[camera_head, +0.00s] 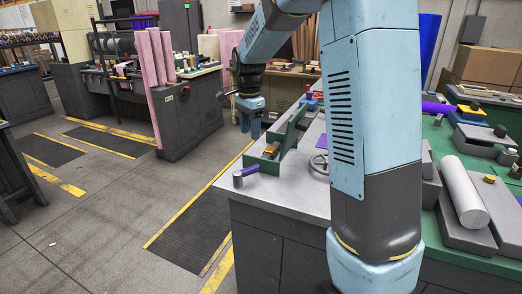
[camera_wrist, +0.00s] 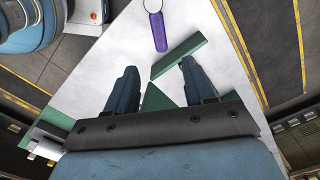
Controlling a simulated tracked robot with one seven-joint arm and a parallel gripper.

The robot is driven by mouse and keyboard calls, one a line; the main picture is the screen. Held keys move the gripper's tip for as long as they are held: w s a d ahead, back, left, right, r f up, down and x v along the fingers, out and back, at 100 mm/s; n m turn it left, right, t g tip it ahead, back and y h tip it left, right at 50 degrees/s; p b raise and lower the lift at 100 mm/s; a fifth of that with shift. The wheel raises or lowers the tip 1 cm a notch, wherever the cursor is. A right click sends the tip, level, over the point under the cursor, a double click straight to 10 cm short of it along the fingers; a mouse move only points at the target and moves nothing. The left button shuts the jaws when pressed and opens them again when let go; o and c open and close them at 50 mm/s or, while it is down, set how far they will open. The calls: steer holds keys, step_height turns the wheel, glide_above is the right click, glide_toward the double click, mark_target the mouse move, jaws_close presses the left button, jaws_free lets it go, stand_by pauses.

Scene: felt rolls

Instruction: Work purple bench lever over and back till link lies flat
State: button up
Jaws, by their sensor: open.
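A short purple lever (camera_head: 250,169) sits at the near left corner of the grey bench top (camera_head: 285,190), beside a grey metal cylinder (camera_head: 238,180). In the wrist view the purple lever (camera_wrist: 160,32) points down from a round pale end at the top edge, beyond my fingertips. My gripper (camera_head: 250,124) hangs left of the bench, small and partly unclear in the head view. I cannot pick out the link clearly.
A green frame (camera_head: 292,131) stands on the bench behind the lever; a green bar (camera_wrist: 180,57) shows near my fingertips. My arm hides part of the bench. A pale roll (camera_head: 464,190) and grey blocks lie at right.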

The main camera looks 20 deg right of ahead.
mark_target(251, 167)
step_height(251, 167, down, 14)
steer(key=shift+r, duration=0.1)
stand_by(0.5)
jaws_close()
stand_by(0.6)
